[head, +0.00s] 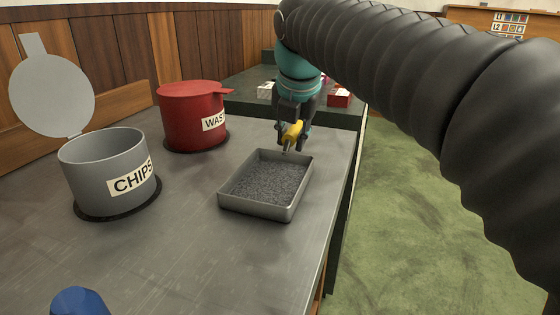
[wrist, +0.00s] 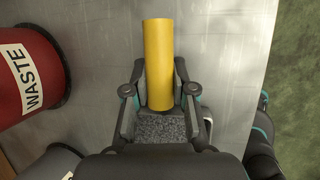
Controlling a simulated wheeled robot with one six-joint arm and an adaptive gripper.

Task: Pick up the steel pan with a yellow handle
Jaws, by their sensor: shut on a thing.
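The steel pan (head: 257,208) is a shallow rectangular tray of grey granules, level on or very close to the grey bench. Its yellow handle (head: 293,131) is at the far right end. My gripper (head: 290,137) comes down from above and is shut on this handle. In the wrist view, the yellow handle (wrist: 158,45) runs between the two fingers of my gripper (wrist: 159,76), with grey granules showing below it. The rest of the pan is mostly hidden there by my gripper. I cannot tell whether the pan touches the bench.
A grey open bin labelled CHIPS (head: 95,165), its lid raised, stands left of the pan. A closed red WASTE bin (head: 188,120) stands behind it. A blue object (head: 78,302) is at the near left. The bench ends right of the pan, above green floor (head: 400,220).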

